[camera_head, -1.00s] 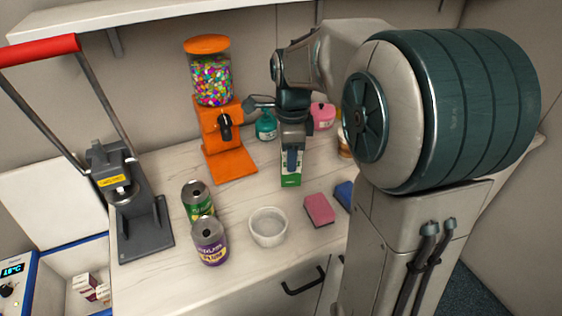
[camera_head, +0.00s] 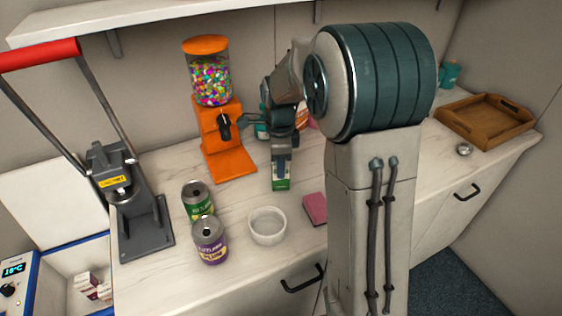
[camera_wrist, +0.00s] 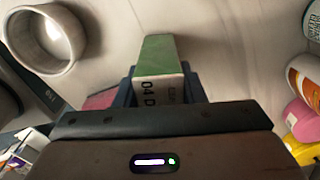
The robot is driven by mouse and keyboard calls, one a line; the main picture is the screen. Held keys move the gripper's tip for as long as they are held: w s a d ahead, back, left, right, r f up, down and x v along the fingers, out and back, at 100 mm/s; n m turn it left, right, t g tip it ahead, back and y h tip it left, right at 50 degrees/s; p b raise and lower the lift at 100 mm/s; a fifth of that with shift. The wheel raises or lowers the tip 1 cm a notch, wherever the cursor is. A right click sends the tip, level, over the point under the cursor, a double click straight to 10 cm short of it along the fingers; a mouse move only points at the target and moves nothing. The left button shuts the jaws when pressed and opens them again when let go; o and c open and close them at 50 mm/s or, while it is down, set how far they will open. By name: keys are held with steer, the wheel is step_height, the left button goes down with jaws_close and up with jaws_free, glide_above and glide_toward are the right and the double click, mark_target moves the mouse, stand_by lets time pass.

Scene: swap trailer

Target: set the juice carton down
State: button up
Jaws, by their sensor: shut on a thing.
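The juice carton (camera_head: 280,184) is green and white, and its lower end shows below my gripper (camera_head: 281,165) in the head view. In the wrist view the carton (camera_wrist: 160,62) sits between the two fingers of my gripper (camera_wrist: 160,85), which is shut on it. The carton looks upright, over or on the pale counter (camera_head: 240,198) just right of the orange candy dispenser. I cannot tell whether its base touches the counter. Its upper part is hidden by my gripper and wrist.
A white bowl (camera_head: 267,226), a green can (camera_head: 197,201) and a purple can (camera_head: 210,241) stand in front. The candy dispenser (camera_head: 217,130) is left of my gripper. A pink sponge (camera_head: 315,208) lies right. A wooden tray (camera_head: 490,118) is far right. Bottles stand behind my wrist.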

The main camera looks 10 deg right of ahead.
steer(key=shift+f, duration=0.1)
steer(key=o, duration=1.1)
